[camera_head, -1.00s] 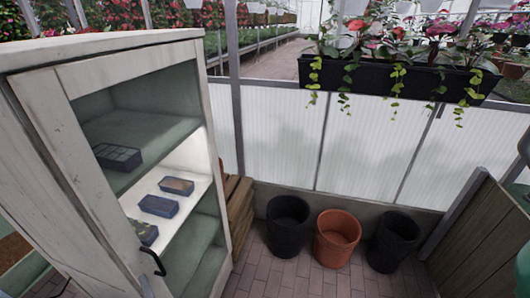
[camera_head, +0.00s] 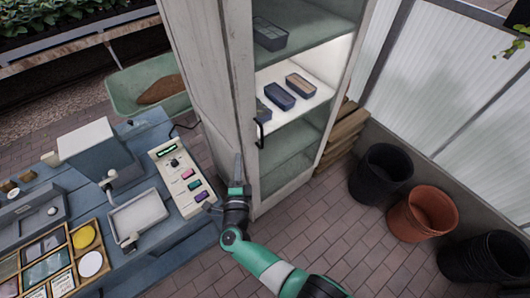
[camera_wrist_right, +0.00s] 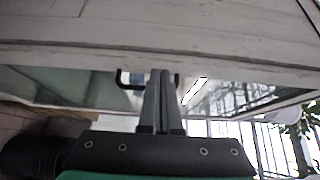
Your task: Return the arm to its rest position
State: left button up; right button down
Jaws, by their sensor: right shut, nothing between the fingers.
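My right gripper (camera_head: 238,172) is shut and empty in the head view. It points up in the picture, in front of the white cabinet's (camera_head: 190,60) lower front edge. The green and dark arm runs down to the bottom edge of that view. In the right wrist view the two fingers (camera_wrist_right: 161,75) are together, pointing at the pale cabinet frame (camera_wrist_right: 150,55). Whether they touch the cabinet I cannot tell. The black door handle (camera_head: 260,133) is just right of the fingers in the head view. My left gripper is not in view.
A blue workbench (camera_head: 165,245) with a control panel (camera_head: 183,178) and a white tray (camera_head: 138,216) stands left of my arm. Small dark trays (camera_head: 279,96) sit on cabinet shelves. Black and orange pots (camera_head: 422,214) stand right. Brick floor (camera_head: 335,225) lies open between arm and pots.

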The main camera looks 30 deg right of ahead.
pick_arm(q)
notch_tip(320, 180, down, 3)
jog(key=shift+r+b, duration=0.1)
jog(key=shift+b, duration=0.75)
pick_arm(e)
jog(key=a, duration=0.3)
jog(key=shift+w+a+f, duration=0.1)
jog(key=shift+w+a, duration=0.2)
jog(key=shift+a, duration=0.05)
